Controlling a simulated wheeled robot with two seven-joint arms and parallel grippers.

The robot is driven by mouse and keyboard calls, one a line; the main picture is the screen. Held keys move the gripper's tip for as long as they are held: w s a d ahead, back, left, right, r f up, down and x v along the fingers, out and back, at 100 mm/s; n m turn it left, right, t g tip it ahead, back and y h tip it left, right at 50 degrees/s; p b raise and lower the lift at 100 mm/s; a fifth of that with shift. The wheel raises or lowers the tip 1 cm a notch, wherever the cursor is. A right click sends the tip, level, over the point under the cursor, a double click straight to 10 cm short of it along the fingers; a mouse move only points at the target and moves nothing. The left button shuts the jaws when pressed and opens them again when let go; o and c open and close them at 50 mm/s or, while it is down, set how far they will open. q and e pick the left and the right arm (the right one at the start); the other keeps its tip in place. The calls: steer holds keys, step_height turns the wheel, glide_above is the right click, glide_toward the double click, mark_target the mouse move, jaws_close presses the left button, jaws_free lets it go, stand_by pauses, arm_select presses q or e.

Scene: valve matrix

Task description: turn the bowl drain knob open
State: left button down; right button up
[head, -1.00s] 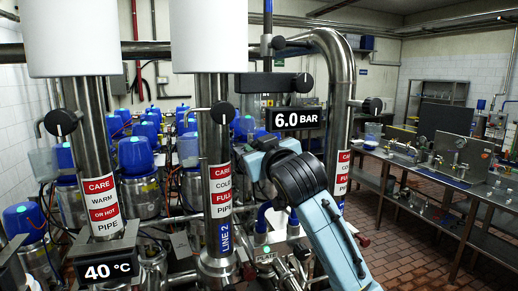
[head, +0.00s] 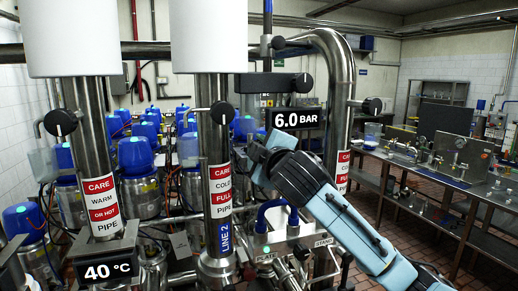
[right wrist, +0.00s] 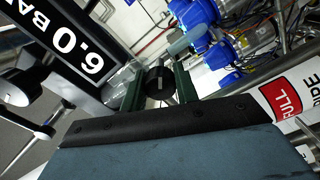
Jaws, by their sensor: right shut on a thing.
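A round black knob (right wrist: 159,84) with a pale line across its face sits between the two dark green fingers of my right gripper (right wrist: 160,76) in the right wrist view. The gripper is shut on it. In the head view my right gripper (head: 253,157) reaches in from the lower right, between the Line 2 pipe and the curved pipe. There the knob is hidden by the gripper and wrist. I cannot read a label for this knob. My left gripper is not in view.
A 6.0 BAR display (head: 294,117) hangs just above my right wrist. The Line 2 pipe (head: 220,170) stands close on the left, the curved steel pipe (head: 340,110) on the right. Other black knobs (head: 222,113) stick out nearby. A START plate (head: 321,242) is below the arm.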

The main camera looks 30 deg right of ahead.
steer(key=n, duration=0.3)
steer(key=shift+n, duration=2.2)
steer(key=o, duration=1)
steer(key=shift+s, duration=0.1)
